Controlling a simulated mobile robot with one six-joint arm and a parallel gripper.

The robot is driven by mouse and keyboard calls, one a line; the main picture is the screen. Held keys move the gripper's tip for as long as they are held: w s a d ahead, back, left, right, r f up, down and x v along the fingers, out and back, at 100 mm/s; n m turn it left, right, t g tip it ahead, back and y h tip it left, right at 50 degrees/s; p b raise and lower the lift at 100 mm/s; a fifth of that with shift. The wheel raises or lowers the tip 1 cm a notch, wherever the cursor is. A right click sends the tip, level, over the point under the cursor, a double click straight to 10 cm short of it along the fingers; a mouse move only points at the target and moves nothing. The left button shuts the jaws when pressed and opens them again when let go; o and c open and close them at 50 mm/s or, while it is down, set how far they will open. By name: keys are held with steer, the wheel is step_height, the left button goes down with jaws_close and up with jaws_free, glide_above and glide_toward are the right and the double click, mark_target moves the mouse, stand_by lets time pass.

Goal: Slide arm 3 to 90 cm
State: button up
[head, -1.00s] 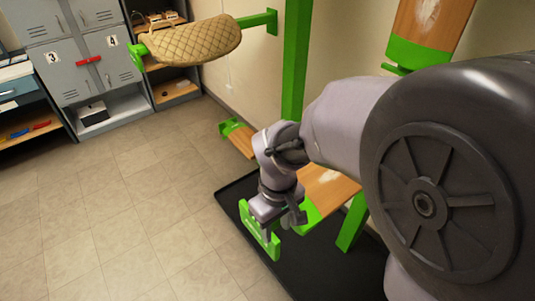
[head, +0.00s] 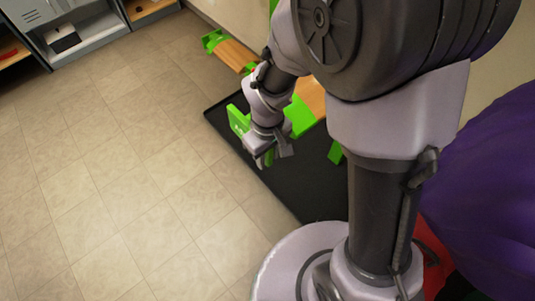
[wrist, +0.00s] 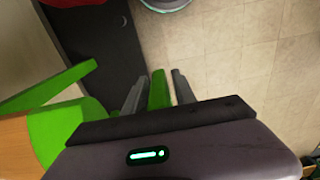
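A green end piece (head: 238,120) with small white marks is beside my gripper (head: 262,155) in the head view, over the left side of a black mat. In the wrist view a narrow green bar (wrist: 158,90) stands between the two grey fingers of my gripper (wrist: 158,86). The fingers are close on both sides of the bar, but I cannot tell whether they touch it. A green bracket with a wooden board (head: 308,98) is just behind my gripper. No readable arm number or height scale is in view.
The black mat (head: 290,185) lies on the tiled floor (head: 120,190), which is clear on the left. Another wooden board with green ends (head: 238,55) is behind. Grey lockers (head: 85,35) stand at the upper left. A purple shape (head: 495,190) is at the right.

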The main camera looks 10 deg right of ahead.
jaws_close()
stand_by(1.2)
